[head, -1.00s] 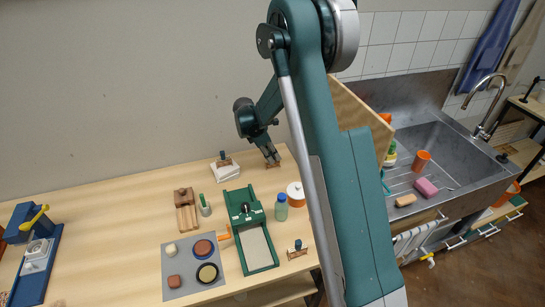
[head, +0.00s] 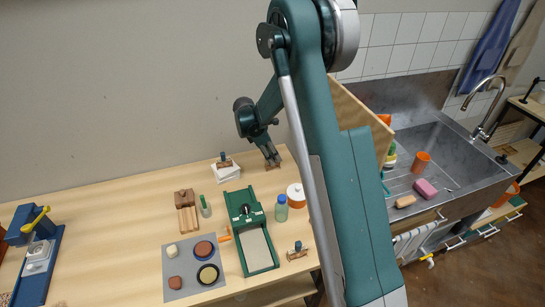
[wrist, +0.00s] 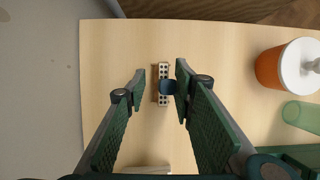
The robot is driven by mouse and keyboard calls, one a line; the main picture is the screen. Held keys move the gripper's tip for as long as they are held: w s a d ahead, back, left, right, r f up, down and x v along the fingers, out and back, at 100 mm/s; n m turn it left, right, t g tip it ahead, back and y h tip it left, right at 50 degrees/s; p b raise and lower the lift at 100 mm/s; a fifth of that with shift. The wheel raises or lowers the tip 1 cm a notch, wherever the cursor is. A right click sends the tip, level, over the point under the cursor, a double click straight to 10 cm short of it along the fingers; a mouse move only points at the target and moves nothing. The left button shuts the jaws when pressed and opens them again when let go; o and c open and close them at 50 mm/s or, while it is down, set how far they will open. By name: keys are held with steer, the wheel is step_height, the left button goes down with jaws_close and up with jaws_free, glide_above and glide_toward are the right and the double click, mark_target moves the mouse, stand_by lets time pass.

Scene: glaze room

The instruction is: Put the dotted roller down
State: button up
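The dotted roller (wrist: 163,71) shows in the wrist view as a narrow pale block with dark dots and a blue handle (wrist: 168,87). It appears to rest on the wooden table, near the table's back edge. My gripper (wrist: 160,76) is open, with one finger on each side of the roller. The left finger stands clear of it. The right finger is close beside the blue handle, and I cannot tell whether they touch. In the head view my gripper (head: 272,161) is low over the table's back right part, and the roller is mostly hidden there.
A green press (head: 258,250) lies in front. The table's left middle is clear.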

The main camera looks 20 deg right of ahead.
steer(key=v, duration=1.2)
stand_by(0.4)
steer(key=s+r+m+t+y, duration=0.25)
steer(key=s+r+m, duration=0.55)
steer(key=s+r, duration=1.1)
steer(key=s+a+f+m+t+y, duration=0.1)
steer(key=s+m, duration=0.4)
steer(key=s, duration=0.8)
steer(key=s+a+f+m+t+y, duration=0.1)
steer(key=s+m, duration=0.4)
steer(key=s, duration=0.8)
steer(key=shift+a+f+t, duration=0.25)
steer(key=shift+a+t, duration=0.55)
steer(key=shift+t, duration=0.55)
